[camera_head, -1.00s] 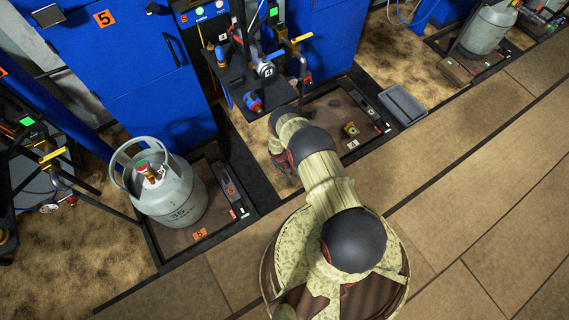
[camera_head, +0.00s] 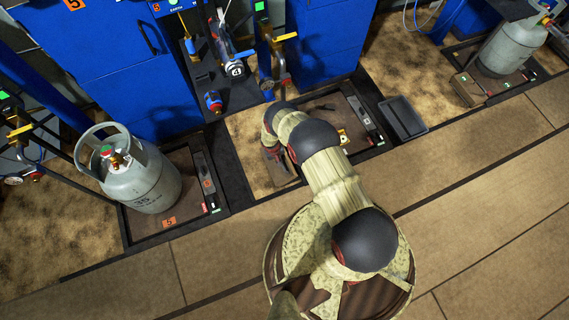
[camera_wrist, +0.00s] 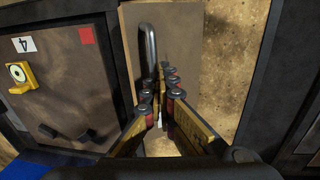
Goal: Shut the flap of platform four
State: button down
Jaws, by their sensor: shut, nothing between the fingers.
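Platform four (camera_head: 322,108) is partly hidden by my arm in the head view. In the wrist view its brown plate (camera_wrist: 62,90) carries a white label "4" (camera_wrist: 24,45), a yellow latch piece (camera_wrist: 19,76) and a red square (camera_wrist: 87,36). The head view shows the gripper end only partly.
A grey gas cylinder (camera_head: 143,182) stands on platform five at left. Another cylinder (camera_head: 512,47) stands at upper right. A dark grey tray (camera_head: 403,118) lies right of platform four. Blue cabinets (camera_head: 120,60) and a stand with hoses and valves rise behind. The plank floor in front is clear.

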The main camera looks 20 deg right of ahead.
jog(key=c, duration=2.4)
grip_release()
jog(key=shift+s+a+f, duration=0.2)
jog(key=o, duration=0.4)
jog(key=shift+d+r, duration=0.1)
jog(key=shift+o, duration=0.4)
jog(key=shift+r, duration=0.15)
jog(key=shift+w+r, duration=0.1)
jog(key=shift+r, duration=0.15)
notch_tip(320, 180, up, 11)
jog(key=a, duration=0.1)
jog(key=shift+a, duration=0.4)
